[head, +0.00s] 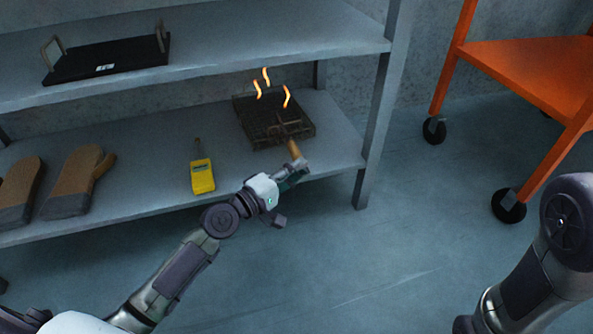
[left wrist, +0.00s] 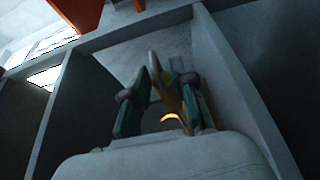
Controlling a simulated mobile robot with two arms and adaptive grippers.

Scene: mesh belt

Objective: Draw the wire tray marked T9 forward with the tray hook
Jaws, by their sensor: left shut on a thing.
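The dark wire tray (head: 250,110) sits on the lower shelf near its right end. Three glowing orange wavy marks show above it. I cannot read a T9 mark on it. My left gripper (head: 297,168) is shut on the wooden handle of the tray hook (head: 293,149), at the shelf's front edge. The hook's metal end reaches over the tray's front part; I cannot tell whether it has caught the tray. In the left wrist view the tan handle (left wrist: 170,91) shows between my fingers (left wrist: 160,100). My right gripper is out of view.
A yellow meter (head: 202,177) with a probe and brown mitts (head: 75,182) lie left on the lower shelf (head: 140,150). A black tray (head: 110,58) with handles stands on the upper shelf. A shelf post (head: 378,120) stands right of the wire tray; an orange cart (head: 530,75) stands beyond.

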